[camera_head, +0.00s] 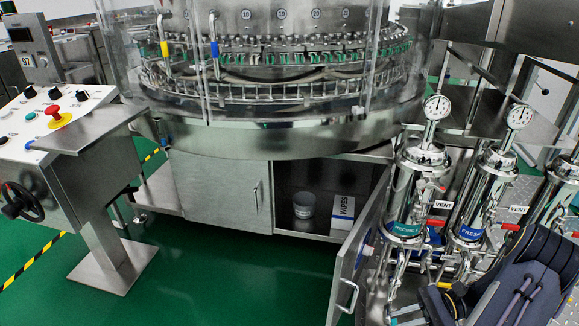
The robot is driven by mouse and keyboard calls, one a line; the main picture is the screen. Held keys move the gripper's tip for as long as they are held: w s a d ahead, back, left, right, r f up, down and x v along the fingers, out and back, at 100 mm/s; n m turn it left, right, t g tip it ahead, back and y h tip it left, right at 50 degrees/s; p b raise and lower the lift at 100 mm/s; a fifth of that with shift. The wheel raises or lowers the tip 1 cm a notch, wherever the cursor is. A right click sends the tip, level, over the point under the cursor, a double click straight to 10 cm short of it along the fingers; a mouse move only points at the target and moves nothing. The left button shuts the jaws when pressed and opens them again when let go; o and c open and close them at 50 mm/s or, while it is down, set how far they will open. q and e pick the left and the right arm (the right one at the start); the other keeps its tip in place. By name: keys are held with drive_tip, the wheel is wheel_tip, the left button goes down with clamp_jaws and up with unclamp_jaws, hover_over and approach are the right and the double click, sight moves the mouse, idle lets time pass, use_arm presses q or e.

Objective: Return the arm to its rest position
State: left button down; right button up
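My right arm (525,275) comes in at the lower right corner, a dark link in front of the lower parts of the filter housings. A dark part with a yellow-orange mark (445,287) shows at its left end, low in the picture. I cannot make out two fingertips there, so whether the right gripper is open or shut does not show. I see nothing held. My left arm and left gripper are out of view.
An open cabinet door (352,262) with a handle stands left of my arm. Inside the cabinet are a grey tub (304,205) and a WIPES box (342,211). Steel filter housings (412,190) with gauges stand close behind my arm. The green floor (215,275) at left centre is clear.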

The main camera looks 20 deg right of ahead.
drive_tip(key=a+r+n+g+h, duration=0.3)
drive_tip(key=a+r+n+h, duration=0.65)
drive_tip(key=a+r, duration=0.6)
drive_tip(key=s+a+r+n+t+h, duration=0.2)
drive_tip(key=s+a+r+n+t, duration=0.3)
drive_tip(key=n, duration=0.3)
wheel_tip(320, 180, up, 33)
drive_tip(key=p, duration=3.4)
drive_tip(key=shift+s+d, duration=0.25)
drive_tip(key=shift+s, duration=0.15)
